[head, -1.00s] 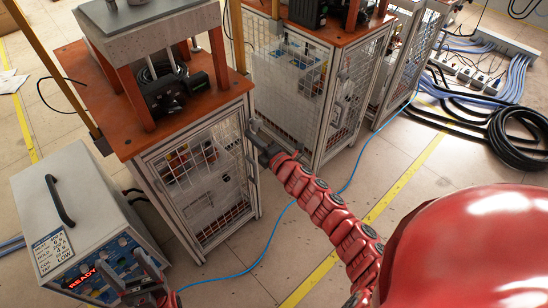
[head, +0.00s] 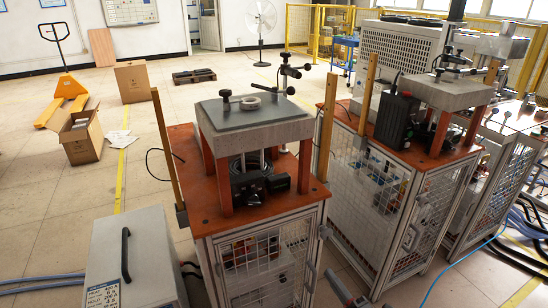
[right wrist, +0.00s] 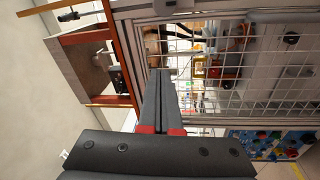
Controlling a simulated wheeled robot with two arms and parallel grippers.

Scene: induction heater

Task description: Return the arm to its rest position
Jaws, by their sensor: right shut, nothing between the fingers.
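My right gripper (head: 335,278) shows at the bottom edge of the head view, in front of the wire-mesh cabinet (head: 265,265) with the orange top. In the right wrist view its two dark fingers (right wrist: 160,76) lie together, shut and empty, in front of the mesh door (right wrist: 215,80). I cannot tell whether the fingertips touch the door frame. Most of the right arm is out of the head view. My left gripper is not in view.
A grey box with a black handle (head: 125,255) stands at lower left. A second mesh cabinet (head: 400,205) stands to the right. Posts and a press-like stand (head: 255,125) rise from the near cabinet. Open floor lies behind at left, with cardboard boxes (head: 82,140) and a pallet jack (head: 62,85).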

